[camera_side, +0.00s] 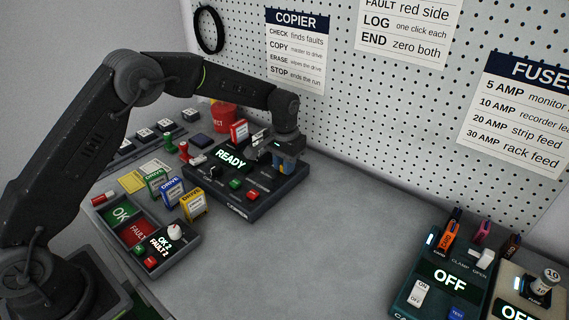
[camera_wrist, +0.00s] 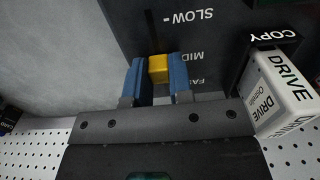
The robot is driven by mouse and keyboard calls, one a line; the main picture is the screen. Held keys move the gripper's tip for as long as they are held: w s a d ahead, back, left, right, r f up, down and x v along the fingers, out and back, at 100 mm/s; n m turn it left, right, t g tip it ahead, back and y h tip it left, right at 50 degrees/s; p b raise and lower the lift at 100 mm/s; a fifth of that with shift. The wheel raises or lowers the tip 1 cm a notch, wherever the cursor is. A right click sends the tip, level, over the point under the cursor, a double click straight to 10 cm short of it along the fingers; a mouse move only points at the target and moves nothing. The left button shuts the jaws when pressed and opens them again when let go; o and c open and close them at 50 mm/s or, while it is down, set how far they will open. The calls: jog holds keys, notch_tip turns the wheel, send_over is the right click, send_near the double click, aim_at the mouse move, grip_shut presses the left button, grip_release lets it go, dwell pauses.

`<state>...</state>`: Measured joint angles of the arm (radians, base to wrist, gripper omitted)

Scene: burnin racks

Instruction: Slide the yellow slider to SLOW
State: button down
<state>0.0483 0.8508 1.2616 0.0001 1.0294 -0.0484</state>
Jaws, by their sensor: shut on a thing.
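In the wrist view the yellow slider (camera_wrist: 158,68) sits between the two blue fingertips of my gripper (camera_wrist: 157,75), which is shut on it. The dark slot runs from the slider toward the SLOW mark (camera_wrist: 193,15), which reads upside down. The slider is well short of that mark, near the MID (camera_wrist: 202,55) and partly covered FAST labels; I cannot tell exactly which it lines up with. In the side view my gripper (camera_side: 287,166) reaches down onto the back right of the dark copier panel (camera_side: 263,207); its fingers hide the slider there.
A drive (camera_wrist: 280,90) stands by a COPY label at the right in the wrist view. The copier display (camera_side: 231,157) reads READY. Blue and yellow drives (camera_side: 194,206) stand in front of the copier. The pegboard (camera_side: 370,110) rises close behind; bare bench lies to the right.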

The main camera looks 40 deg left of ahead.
aim_at(274, 180)
jog(key=shift+s, duration=2.25)
jog(key=c, duration=1)
grip_release()
jog(key=shift+r, duration=0.1)
notch_tip(274, 180, up, 14)
